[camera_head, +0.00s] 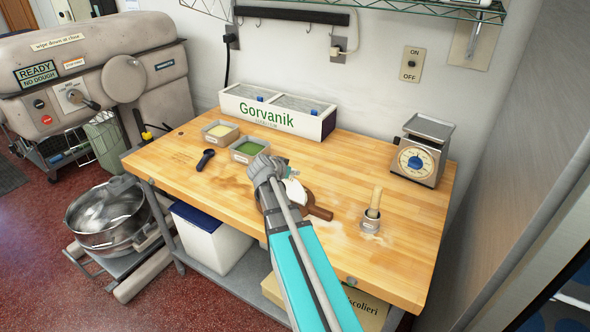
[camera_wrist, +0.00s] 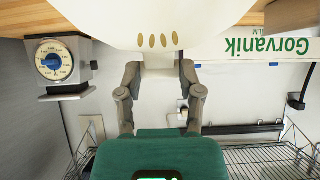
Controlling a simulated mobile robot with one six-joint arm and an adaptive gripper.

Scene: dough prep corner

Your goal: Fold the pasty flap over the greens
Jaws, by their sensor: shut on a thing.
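The pale pasty dough (camera_head: 296,192) shows in part on a brown wooden board (camera_head: 319,212), mostly hidden behind my arm in the head view. In the wrist view, a broad off-white sheet of dough, the flap (camera_wrist: 110,22), with several oval slits fills the top. My gripper (camera_wrist: 158,70) is shut on its edge, with one finger at each side of a narrow tab. The greens on the pasty are hidden in both views. A tub of green filling (camera_head: 248,149) stands left of my gripper in the head view.
A tub of pale yellow filling (camera_head: 220,132), a dark-handled tool (camera_head: 205,159) and a white Gorvanik bin (camera_head: 277,110) are on the wooden table (camera_head: 400,230).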

